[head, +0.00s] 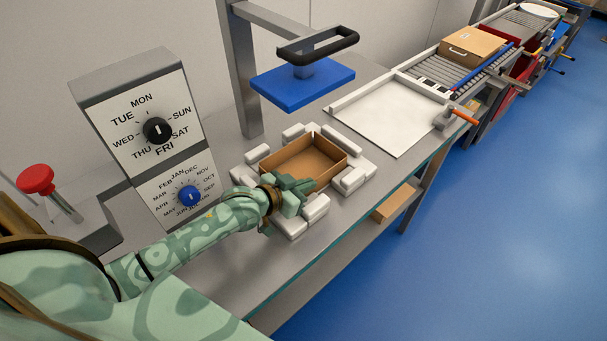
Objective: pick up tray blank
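A brown open tray (325,146) with raised walls sits among several white blocks on the grey bench. I cannot tell whether this is the tray blank. A flat brown piece (397,204) lies on the lower shelf under the bench and may be a blank. My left gripper (294,190) is over the near left corner of the open tray, between the white blocks. The gripper hides that corner, and I cannot tell whether its fingers touch the tray or how far apart they are. My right gripper is not in view.
A blue press plate (302,83) with a black handle hangs above the tray. A dial panel (150,128) and red knob (36,180) stand left. A white board (388,110) lies right of the tray, with an orange-handled tool (464,117) and roller conveyor (508,28) beyond.

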